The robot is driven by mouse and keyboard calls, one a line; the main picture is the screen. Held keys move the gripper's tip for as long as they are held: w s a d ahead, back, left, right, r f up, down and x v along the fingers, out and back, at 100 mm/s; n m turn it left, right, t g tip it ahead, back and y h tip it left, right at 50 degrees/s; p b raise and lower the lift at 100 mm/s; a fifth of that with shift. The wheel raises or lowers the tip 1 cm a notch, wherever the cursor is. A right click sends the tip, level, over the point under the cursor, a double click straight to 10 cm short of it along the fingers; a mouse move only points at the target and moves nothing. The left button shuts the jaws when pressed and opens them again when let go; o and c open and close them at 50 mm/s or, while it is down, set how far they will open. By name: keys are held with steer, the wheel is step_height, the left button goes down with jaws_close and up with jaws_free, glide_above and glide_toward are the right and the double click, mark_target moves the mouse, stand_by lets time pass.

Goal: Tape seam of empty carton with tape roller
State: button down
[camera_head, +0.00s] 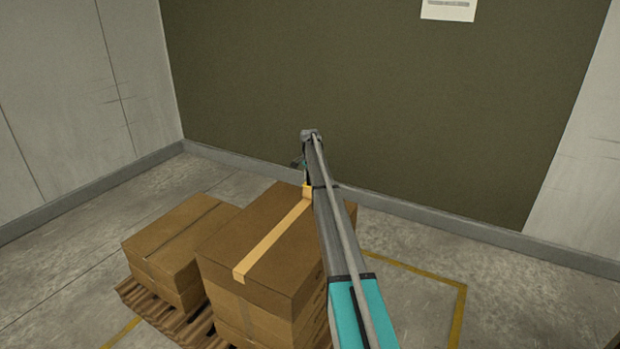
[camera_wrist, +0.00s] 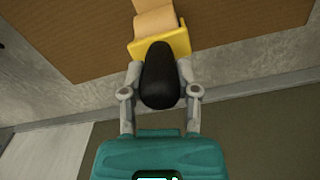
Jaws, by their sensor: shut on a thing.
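The carton (camera_head: 250,280) is a brown box on top of a stack on a pallet, its top flaps closed. A tan strip of tape (camera_head: 268,244) runs along its top from the near edge back to the roller. The tape roller (camera_wrist: 159,75) has a black handle and a yellow body, and my gripper (camera_wrist: 160,88) is shut on the handle. In the head view the yellow roller body (camera_head: 307,190) sits at the far end of the strip, near the carton's far edge. My arm hides most of the gripper and the carton's right side there.
A lower stack of brown cartons (camera_head: 172,254) stands to the left on the wooden pallet (camera_head: 160,312). A yellow floor line (camera_head: 455,312) runs around the pallet. Grey-green wall panels (camera_head: 400,110) stand behind. The floor to the right is clear.

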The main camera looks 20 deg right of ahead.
step_height(320, 180, up, 7)
steer(key=p, duration=0.7)
stand_by(0.3)
stand_by(0.6)
